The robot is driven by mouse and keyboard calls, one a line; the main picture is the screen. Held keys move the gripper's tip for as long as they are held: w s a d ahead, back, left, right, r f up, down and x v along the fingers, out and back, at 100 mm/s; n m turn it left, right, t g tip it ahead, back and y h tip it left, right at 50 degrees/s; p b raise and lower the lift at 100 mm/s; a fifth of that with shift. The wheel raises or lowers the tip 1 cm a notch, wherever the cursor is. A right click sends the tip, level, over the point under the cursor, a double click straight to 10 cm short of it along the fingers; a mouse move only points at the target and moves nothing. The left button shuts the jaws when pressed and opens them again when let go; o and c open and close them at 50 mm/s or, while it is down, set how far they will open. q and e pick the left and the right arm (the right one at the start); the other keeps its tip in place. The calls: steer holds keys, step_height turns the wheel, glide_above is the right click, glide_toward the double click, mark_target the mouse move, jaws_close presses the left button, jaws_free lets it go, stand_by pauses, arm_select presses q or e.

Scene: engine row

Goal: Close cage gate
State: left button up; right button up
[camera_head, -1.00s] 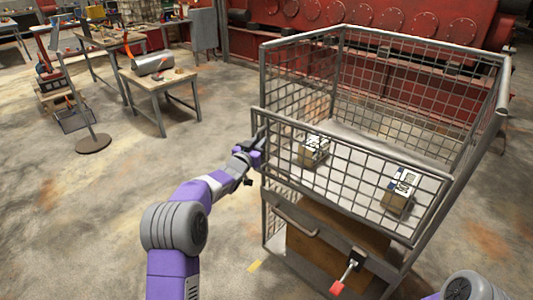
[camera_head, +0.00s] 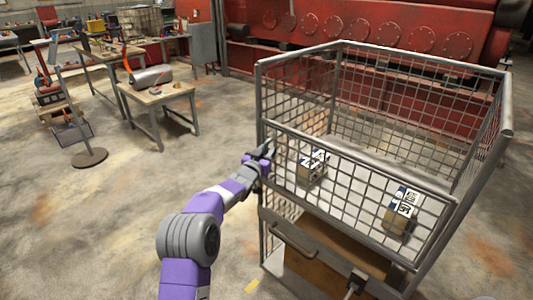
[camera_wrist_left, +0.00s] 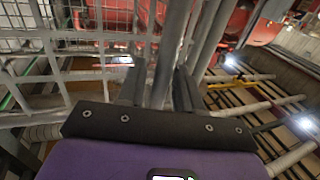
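The cage gate (camera_head: 350,182) is the upper front mesh panel of the grey wire cage (camera_head: 385,62). Its free left end lies close to the cage's left front post (camera_head: 261,105); whether it is latched cannot be told. My left gripper (camera_head: 264,154) is at that end, outside the cage. In the left wrist view my left gripper (camera_wrist_left: 160,88) has its dark fingers on either side of a grey upright bar (camera_wrist_left: 166,55) of the gate, seemingly shut on it. My right gripper is not in view.
Two boxes with printed labels, a left one (camera_head: 312,167) and a right one (camera_head: 401,212), sit inside the cage. A lower front panel has a handle (camera_head: 293,243). A small table (camera_head: 158,95) and a round-based stand (camera_head: 89,158) are left. The floor between is clear.

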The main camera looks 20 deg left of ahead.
arm_select(q)
steer(key=shift+s, duration=0.1)
steer(key=s, duration=0.7)
steer(key=shift+s+a, duration=0.2)
steer(key=shift+f, duration=0.1)
stand_by(0.5)
steer(key=s+d+f+n+g+p, duration=0.1)
steer(key=s+d+f+g, duration=0.3)
steer(key=f, duration=0.6)
steer(key=s+d+f+n+g+h, duration=0.1)
steer(key=s+d+f+g, duration=0.1)
steer(key=s+f, duration=0.55)
steer(key=s+d+f+n+g+p, duration=0.1)
steer(key=s+d+f+g, duration=0.25)
steer(key=f, duration=0.75)
steer(key=s+d+f+g, duration=0.2)
steer(key=s+d+f, duration=0.1)
steer(key=s, duration=0.6)
steer(key=s+d+f+g+h+p, duration=0.1)
steer(key=s+d+f+g, duration=0.2)
steer(key=s, duration=0.6)
steer(key=s+d+f+g+h, duration=0.1)
steer(key=s+d+f+g, duration=0.2)
steer(key=s, duration=0.6)
steer(key=shift+d+f+p, duration=0.15)
steer(key=shift+d+p, duration=0.2)
steer(key=shift+d, duration=0.15)
